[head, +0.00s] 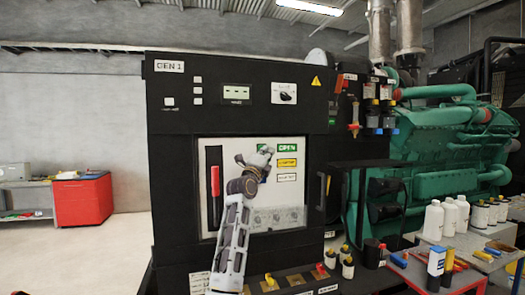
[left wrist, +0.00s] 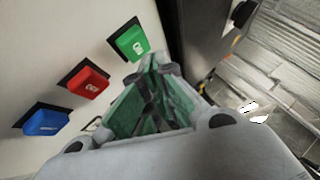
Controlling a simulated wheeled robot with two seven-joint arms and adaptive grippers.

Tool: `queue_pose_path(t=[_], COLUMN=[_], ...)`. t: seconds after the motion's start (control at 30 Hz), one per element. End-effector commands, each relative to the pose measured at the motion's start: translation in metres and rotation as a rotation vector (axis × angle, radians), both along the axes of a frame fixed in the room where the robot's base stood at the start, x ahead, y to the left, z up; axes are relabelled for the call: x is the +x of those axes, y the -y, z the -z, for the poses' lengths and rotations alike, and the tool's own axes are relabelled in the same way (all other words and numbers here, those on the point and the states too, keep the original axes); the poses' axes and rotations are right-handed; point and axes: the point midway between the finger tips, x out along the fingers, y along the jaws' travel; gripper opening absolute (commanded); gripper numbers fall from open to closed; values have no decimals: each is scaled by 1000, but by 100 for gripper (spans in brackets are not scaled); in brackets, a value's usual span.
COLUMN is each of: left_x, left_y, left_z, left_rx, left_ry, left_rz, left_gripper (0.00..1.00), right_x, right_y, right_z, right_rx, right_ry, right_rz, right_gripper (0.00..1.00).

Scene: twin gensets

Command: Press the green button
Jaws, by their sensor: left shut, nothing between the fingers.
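The green button (left wrist: 132,43) is a square button with a white symbol on a black base, on a pale panel in the left wrist view. A red button (left wrist: 89,82) and a blue button (left wrist: 46,122) run down-left from it. My left gripper (left wrist: 158,68) is shut and empty. Its fingertips appear just below and right of the green button; I cannot tell whether they touch it. In the head view my left gripper (head: 262,157) is in front of the cabinet's white panel, left of a green OPEN label (head: 291,147). My right gripper is not in view.
The black cabinet marked GEN 1 (head: 230,123) fills the middle. A red handle (head: 215,187) is on its panel, left of my arm. A green engine (head: 448,150) stands at right, behind a table with bottles (head: 450,212). A red cabinet (head: 83,200) stands far left.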

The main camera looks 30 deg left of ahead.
Motion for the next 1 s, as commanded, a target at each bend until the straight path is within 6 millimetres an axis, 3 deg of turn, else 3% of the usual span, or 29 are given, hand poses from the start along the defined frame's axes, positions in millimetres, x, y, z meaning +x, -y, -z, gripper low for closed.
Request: queue_pose_path(t=[1.0], left_x=[5], left_y=[-6], left_z=[-1], left_rx=[0], left_ry=[0], left_rz=[0], left_gripper=[0], right_x=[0], right_y=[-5], right_z=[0], right_rx=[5], right_ry=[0], right_rz=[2], right_gripper=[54])
